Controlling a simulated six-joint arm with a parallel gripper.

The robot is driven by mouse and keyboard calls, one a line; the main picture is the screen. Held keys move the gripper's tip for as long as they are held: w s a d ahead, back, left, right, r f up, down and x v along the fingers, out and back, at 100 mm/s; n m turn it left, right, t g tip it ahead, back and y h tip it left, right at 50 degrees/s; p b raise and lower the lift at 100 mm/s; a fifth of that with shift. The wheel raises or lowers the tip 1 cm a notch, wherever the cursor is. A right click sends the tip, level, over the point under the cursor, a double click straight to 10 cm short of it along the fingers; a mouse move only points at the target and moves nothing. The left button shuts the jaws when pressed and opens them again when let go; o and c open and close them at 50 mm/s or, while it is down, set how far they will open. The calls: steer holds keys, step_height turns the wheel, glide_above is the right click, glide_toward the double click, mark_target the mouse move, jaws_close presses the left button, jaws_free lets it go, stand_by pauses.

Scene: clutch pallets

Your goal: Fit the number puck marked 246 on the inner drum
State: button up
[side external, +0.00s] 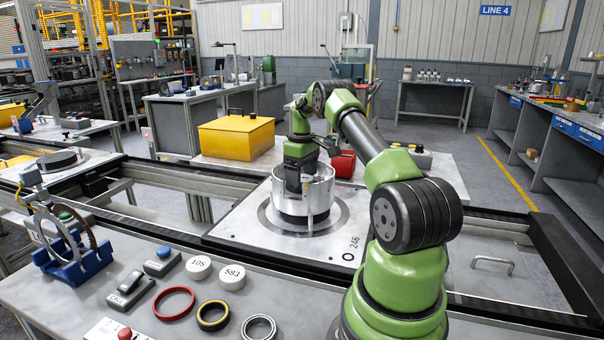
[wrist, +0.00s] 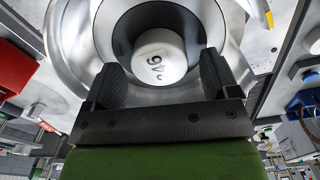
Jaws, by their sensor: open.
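The white puck marked 246 (wrist: 160,55) lies inside the dark ring of the inner drum (wrist: 124,38) in the wrist view. It faces me with its number showing; its seating depth cannot be told. My gripper (wrist: 161,70) is open, with one finger on either side of the puck's near part and gaps between them and it. In the side view my gripper (side external: 299,183) points down into the silver outer housing (side external: 322,194), which hides the fingertips and puck. The housing stands on a pale pallet (side external: 258,245) marked 246.
White pucks marked 105 (side external: 198,267) and 583 (side external: 232,277) lie on the front bench (side external: 130,250). Near them are a red ring (side external: 174,304), a yellow-black ring (side external: 213,316), a bearing ring (side external: 259,328) and a blue stand (side external: 73,262). The housing wall surrounds my gripper closely.

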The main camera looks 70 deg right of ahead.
mark_target(302, 177)
step_height(302, 177, up, 8)
steer(key=shift+r, duration=0.2)
steer(key=w+a+r+t, duration=0.2)
steer(key=a+r, duration=0.5)
steer(key=a, duration=0.4)
steer(key=w+a+r+t, duration=0.1)
steer(key=w+a+r, duration=0.1)
steer(key=a+r, duration=0.7)
steer(key=s+a+f+m+t+y, duration=0.1)
steer(key=s+a+f+t, duration=0.1)
steer(key=s+a, duration=0.5)
steer(key=s+a+f+t+y, duration=0.1)
steer(key=s+a+f+t, duration=0.1)
steer(key=s+a, duration=0.6)
steer(key=a, duration=0.3)
steer(key=shift+a+f+m, duration=0.4)
